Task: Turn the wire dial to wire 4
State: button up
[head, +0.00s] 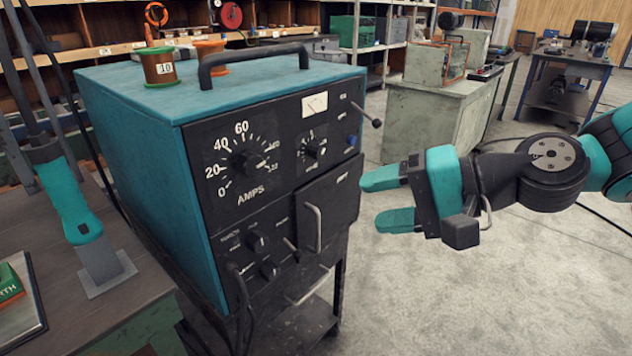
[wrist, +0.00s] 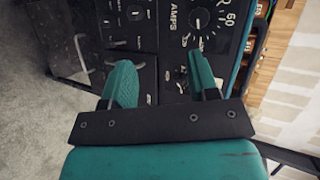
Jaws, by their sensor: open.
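The welder's front panel holds a large AMPS dial (head: 246,162) and, to its right, a smaller dial (head: 312,150) with a short scale. The smaller one is likely the wire dial, but its label and pointer setting are too small to read.
The teal welder box (head: 140,130) carries a top handle and a wire spool (head: 158,67). A lever (head: 368,115) sticks out at the panel's upper right. A black door with a metal handle (head: 313,228) lies below the small dial. Open floor lies right of the welder.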

jog(key=w+d+f+m+t+y+b, duration=0.1)
jog(key=w+d+f+m+t+b, duration=0.1)
jog(key=w+d+m+t, duration=0.25)
jog(key=w+d+f+m+t+b, duration=0.1)
jog(key=w+f+m+t, duration=0.2)
jog(key=w+m, duration=0.35)
jog(key=p, duration=0.7)
send_near(321, 154)
jog(key=shift+m, duration=0.4)
jog(key=x, duration=0.7)
jog(key=shift+w+a, duration=0.15)
jog(key=shift+a, duration=0.2)
jog(key=shift+w+a, duration=0.45)
jog(key=shift+a, duration=0.05)
jog(key=c, duration=0.9)
